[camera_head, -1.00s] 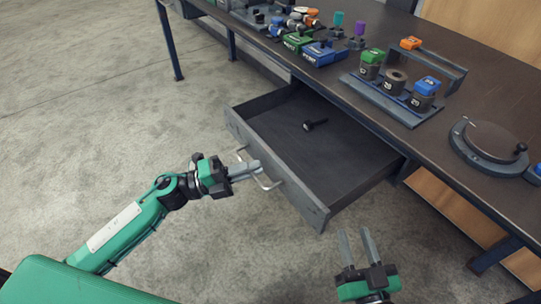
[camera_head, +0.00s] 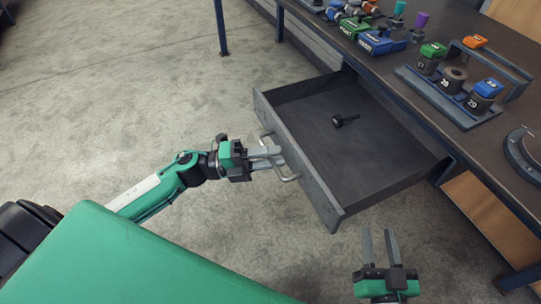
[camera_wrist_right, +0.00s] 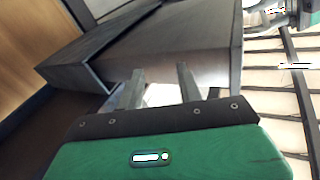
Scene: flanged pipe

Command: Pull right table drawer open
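The grey table drawer (camera_head: 318,188) stands well out from under the table, its inside visible in the head view. A pale bar handle (camera_head: 290,179) is on its front panel. My left gripper (camera_head: 279,157) is at this handle, its fingers close together and shut on the bar, which they partly hide. My right gripper (camera_head: 378,232) is open and empty, its fingers apart, below the drawer's near corner in the head view. In the right wrist view its fingers (camera_wrist_right: 158,88) point toward the drawer (camera_wrist_right: 205,50), with nothing between them.
A small black object (camera_head: 345,120) lies in the drawer. The dark tabletop (camera_head: 440,50) holds a rack (camera_head: 450,95) of labelled parts, coloured boxes (camera_head: 380,40) and a round grey fixture (camera_head: 525,155). The concrete floor left of the drawer is clear.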

